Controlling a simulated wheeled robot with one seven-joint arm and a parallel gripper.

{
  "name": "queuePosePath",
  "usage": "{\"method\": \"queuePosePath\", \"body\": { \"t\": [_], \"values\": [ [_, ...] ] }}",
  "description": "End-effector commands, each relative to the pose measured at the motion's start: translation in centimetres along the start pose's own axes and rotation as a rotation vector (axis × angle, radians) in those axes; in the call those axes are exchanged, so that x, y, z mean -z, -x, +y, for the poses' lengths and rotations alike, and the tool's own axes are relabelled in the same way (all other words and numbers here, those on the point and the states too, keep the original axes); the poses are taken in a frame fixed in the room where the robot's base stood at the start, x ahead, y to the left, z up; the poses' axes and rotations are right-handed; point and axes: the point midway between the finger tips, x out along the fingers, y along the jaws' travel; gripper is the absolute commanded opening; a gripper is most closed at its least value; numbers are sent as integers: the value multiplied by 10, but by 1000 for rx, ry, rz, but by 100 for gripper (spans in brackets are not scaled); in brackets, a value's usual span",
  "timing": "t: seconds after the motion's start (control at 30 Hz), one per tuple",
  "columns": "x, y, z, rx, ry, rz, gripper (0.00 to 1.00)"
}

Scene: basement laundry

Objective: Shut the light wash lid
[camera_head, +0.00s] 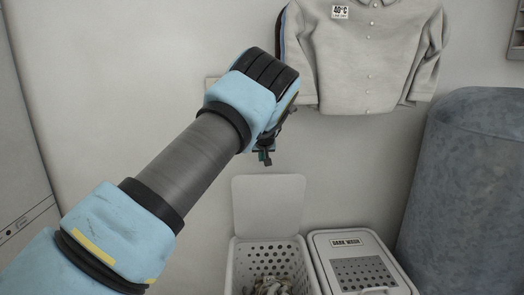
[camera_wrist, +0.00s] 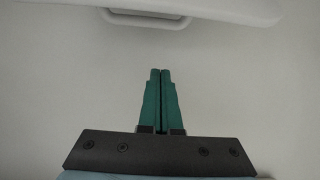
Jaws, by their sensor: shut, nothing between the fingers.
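The open bin's lid (camera_head: 269,205) stands upright against the wall in the head view, behind the white perforated bin (camera_head: 297,254). No light wash label is readable on it. Cloth (camera_head: 272,286) shows inside the bin. My gripper (camera_head: 266,161) is above the raised lid in the head view, apart from it in the picture and pointing down. In the wrist view its green fingers (camera_wrist: 160,72) are together with nothing between them. A pale edge with a handle (camera_wrist: 145,19) crosses the top of the wrist view; I cannot tell which part it belongs to.
A closed bin labelled dark wash (camera_head: 361,270) stands close on the right of the open one. A grey-blue rounded tank (camera_head: 465,190) is at the far right. A grey shirt (camera_head: 365,60) hangs on the wall above. The wall left of the bins is bare.

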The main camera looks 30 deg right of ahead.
Motion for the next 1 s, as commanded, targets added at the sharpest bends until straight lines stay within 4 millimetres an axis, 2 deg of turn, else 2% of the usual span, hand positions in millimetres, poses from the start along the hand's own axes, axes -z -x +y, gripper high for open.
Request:
{"method": "queuePosePath", "body": {
  "t": [0.3, 0.7, 1.0],
  "values": [
    [0, -38, 0, 0, -1, -2, 0],
    [-34, -23, 1, -2, 1, -2, 0],
    [-39, -23, 0, -1, 0, -1, 0]
  ]
}}
